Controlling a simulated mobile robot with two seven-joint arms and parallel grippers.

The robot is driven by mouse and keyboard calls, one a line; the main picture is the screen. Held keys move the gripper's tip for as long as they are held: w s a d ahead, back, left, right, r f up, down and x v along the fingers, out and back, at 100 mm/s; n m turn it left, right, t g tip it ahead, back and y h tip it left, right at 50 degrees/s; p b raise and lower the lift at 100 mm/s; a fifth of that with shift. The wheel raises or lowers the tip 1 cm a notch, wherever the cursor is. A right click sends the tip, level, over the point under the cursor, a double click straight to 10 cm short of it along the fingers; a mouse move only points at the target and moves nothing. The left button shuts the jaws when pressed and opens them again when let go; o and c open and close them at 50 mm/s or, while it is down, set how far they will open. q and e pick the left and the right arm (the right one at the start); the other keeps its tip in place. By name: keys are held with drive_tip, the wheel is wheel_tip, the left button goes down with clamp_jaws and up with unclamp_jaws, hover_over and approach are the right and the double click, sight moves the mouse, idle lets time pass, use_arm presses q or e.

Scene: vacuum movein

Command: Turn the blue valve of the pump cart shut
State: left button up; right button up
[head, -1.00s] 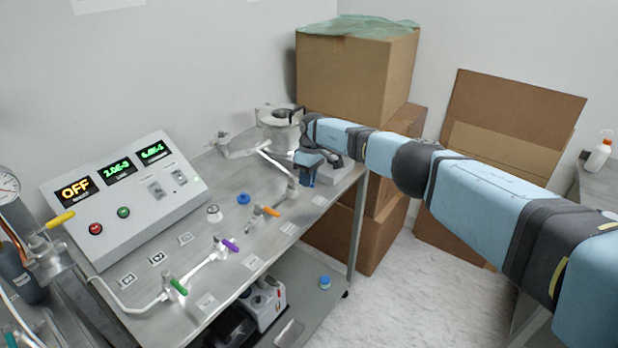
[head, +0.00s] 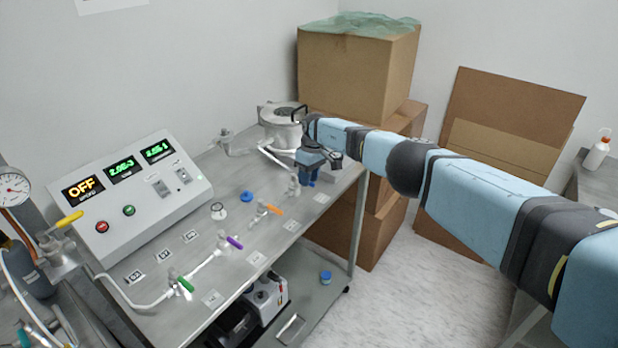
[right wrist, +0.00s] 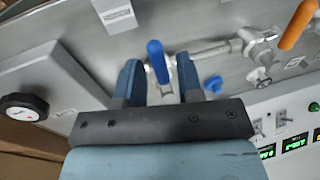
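The blue valve handle (right wrist: 157,60) shows in the right wrist view as a lever on a silver pipe fitting. My right gripper (right wrist: 160,75) is open, with one blue finger on each side of the handle; gaps show, and I cannot tell its depth around the lever. In the head view my right gripper (head: 311,177) points down over the right end of the pump cart (head: 215,285). There the blue handle is hidden or blends with the blue fingers; the silver valve body (head: 293,186) shows just left of them. My left gripper is not in view.
Valves with orange (head: 272,209), purple (head: 234,243) and green (head: 185,285) handles line the cart top. A control box (head: 145,215) reads OFF. A silver pump (head: 281,128) stands behind the gripper; cardboard boxes (head: 355,75) stand beyond. A blue knob (head: 246,197) sits on the cart.

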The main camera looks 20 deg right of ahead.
drive_tip(key=shift+o, duration=0.3)
drive_tip(key=shift+d+r, duration=0.1)
drive_tip(key=shift+r, duration=0.3)
wheel_tip(320, 180, up, 13)
drive_tip(key=w+d, duration=0.1)
drive_tip(key=d, duration=0.1)
drive_tip(key=shift+f, duration=0.15)
drive_tip(key=shift+d, duration=0.1)
